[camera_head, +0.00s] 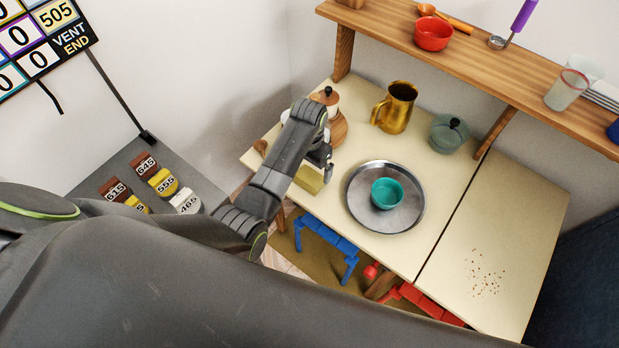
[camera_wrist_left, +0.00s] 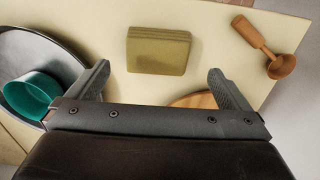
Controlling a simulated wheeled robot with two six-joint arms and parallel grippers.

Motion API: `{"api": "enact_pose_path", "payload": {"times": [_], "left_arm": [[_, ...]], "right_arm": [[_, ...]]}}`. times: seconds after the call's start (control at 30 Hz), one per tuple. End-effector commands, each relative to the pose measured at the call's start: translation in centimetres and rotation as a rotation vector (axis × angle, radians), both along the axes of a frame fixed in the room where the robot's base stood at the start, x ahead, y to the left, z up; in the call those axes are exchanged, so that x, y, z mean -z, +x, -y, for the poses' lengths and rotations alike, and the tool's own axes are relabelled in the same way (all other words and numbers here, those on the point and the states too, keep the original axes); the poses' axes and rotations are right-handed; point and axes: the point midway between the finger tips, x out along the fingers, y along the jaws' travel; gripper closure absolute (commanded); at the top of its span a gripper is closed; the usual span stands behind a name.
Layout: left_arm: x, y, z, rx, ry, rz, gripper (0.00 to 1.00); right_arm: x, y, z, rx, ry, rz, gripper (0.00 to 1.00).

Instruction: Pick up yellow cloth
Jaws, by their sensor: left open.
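The yellow cloth (camera_wrist_left: 158,52) shows in the left wrist view as a folded, block-like olive-yellow stack lying on the cream table. In the head view the cloth (camera_head: 309,178) is partly hidden behind my left arm, near the table's left front edge. My left gripper (camera_wrist_left: 160,80) is open and empty, with its two fingers spread wide and the cloth beyond them, between their lines. In the head view my left gripper (camera_head: 322,165) is over the table right beside the cloth. My right gripper is not in view.
A metal tray (camera_head: 357,212) with a teal bowl (camera_head: 386,193) stands right of the cloth. A wooden scoop (camera_wrist_left: 265,48) lies on its other side. A brass pitcher (camera_head: 396,107) and a glass jar (camera_head: 449,134) stand behind. Crumbs (camera_head: 486,279) lie on the right table part.

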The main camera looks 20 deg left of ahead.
Motion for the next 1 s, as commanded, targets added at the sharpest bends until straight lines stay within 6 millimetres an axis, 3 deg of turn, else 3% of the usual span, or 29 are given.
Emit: {"api": "enact_pose_path", "payload": {"times": [0.5,0.8,1.0], "left_arm": [[5.0,-0.2,0.2,0.0,0.0,-0.001,0.0],[5.3,-0.2,0.2,-0.001,0.0,0.001,0.0],[5.3,-0.2,0.2,-0.001,0.0,0.001,0.25]], "right_arm": [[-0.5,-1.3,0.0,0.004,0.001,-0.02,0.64],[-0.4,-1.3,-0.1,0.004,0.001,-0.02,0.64],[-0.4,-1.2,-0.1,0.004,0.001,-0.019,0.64]]}}
